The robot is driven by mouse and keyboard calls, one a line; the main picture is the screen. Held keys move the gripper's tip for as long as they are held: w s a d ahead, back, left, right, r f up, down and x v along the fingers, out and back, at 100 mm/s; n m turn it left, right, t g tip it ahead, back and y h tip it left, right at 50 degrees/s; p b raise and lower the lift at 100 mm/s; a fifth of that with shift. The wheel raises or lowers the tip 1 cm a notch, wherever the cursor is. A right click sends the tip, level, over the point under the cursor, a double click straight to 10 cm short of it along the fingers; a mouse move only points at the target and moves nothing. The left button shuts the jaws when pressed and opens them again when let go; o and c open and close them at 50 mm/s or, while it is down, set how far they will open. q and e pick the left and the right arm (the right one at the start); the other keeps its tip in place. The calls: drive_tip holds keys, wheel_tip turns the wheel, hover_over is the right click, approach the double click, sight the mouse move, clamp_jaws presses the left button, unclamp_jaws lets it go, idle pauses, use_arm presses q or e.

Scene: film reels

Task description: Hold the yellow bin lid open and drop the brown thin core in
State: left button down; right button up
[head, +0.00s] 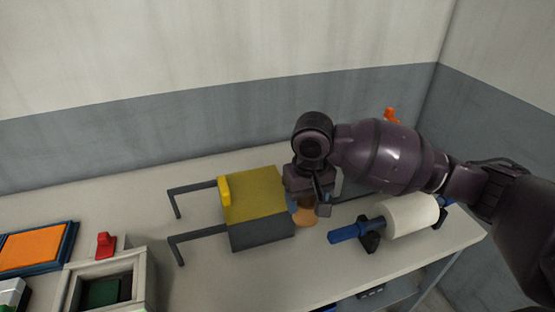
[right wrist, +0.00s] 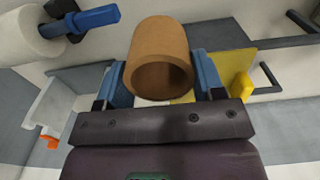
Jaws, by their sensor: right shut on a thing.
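The grey bin (head: 262,232) stands on the bench with its yellow lid (head: 258,193) lying shut on top. A yellow tab (head: 225,191) rises at the lid's left edge, and it also shows in the right wrist view (right wrist: 242,86). My right gripper (head: 309,201) is just right of the bin, pointing down. It is shut on the brown core (right wrist: 159,50), a hollow tube held between its blue fingers. In the head view the core (head: 304,217) is partly hidden by the gripper. My left gripper is not in view.
A white roll (head: 408,217) on a blue-ended spindle (head: 348,232) lies right of the core. Two dark bracket bars (head: 192,237) stand left of the bin. A framed box (head: 150,282), a red piece (head: 105,245) and an orange pad (head: 33,247) are at left. The wall is behind.

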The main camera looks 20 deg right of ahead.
drive_tip(key=w+d+r+m, duration=0.2)
drive_tip(key=w+d, duration=0.3)
drive_tip(key=w, duration=0.4)
drive_tip(key=w+d+r+m, duration=0.3)
drive_tip(key=w+d+m, duration=0.1)
drive_tip(key=w, duration=0.5)
drive_tip(key=shift+w+d+r, duration=0.25)
drive_tip(key=shift+d+r, duration=0.1)
drive_tip(key=shift+d, duration=0.5)
